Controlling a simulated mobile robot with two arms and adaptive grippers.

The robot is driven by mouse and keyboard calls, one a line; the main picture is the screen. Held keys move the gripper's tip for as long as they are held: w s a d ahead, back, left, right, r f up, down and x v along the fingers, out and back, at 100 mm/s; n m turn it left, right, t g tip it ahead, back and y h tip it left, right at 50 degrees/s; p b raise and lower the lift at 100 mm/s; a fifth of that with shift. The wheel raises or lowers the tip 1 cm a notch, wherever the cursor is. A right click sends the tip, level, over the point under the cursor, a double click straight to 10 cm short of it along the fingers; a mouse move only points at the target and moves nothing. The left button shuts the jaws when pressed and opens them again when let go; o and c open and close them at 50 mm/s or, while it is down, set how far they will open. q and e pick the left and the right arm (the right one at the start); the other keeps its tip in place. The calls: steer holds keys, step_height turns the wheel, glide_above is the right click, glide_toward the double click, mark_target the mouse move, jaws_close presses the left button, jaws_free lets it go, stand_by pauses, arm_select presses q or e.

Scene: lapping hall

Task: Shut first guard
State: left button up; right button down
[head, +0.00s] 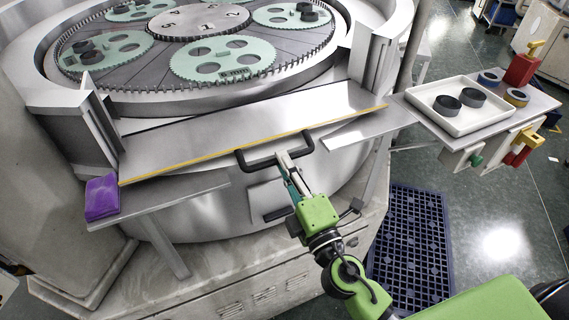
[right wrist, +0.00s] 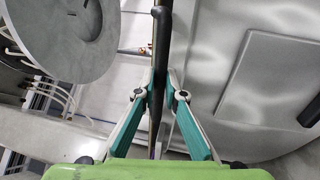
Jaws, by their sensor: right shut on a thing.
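The first guard (head: 235,130) is a wide grey metal panel with a yellow front edge, lying across the front opening of the round lapping machine. A black bar handle (head: 243,163) sits at its front edge, and the bar also runs upright through the right wrist view (right wrist: 161,50). My right gripper (head: 284,157) is at the handle, its fingers closed around the bar; in the right wrist view the fingertips (right wrist: 160,92) meet it from both sides. The fingers hide part of the handle. My left gripper is not in view.
Green carriers lie on the toothed lapping plate (head: 200,25) behind the guard. A purple cloth (head: 101,197) sits on the left shelf. At right, a side table (head: 530,98) holds a white tray (head: 437,114) with two dark rings. A blue floor mat (head: 412,245) lies below.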

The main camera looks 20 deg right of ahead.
steer(key=r+p, duration=0.2)
steer(key=r, duration=0.1)
steer(key=w+r+p, duration=0.1)
steer(key=r+p, duration=0.2)
steer(key=r, duration=0.1)
steer(key=r+p, duration=0.3)
steer(key=r, duration=0.1)
steer(key=shift+w, duration=0.3)
steer(key=w+a+r+g+h+p, duration=0.1)
steer(key=w+a+r+g+p, duration=0.1)
steer(key=w+r+g+p, duration=0.6)
steer(key=w+r, duration=0.6)
steer(key=w, duration=0.4)
steer(key=shift+g, duration=0.3)
steer(key=shift+r, duration=0.15)
steer(key=c, duration=2.1)
jaws_free()
steer(key=shift+w, duration=0.15)
steer(key=shift+w+a+f, duration=0.15)
steer(key=shift+w+f, duration=0.25)
steer(key=shift+f, duration=0.05)
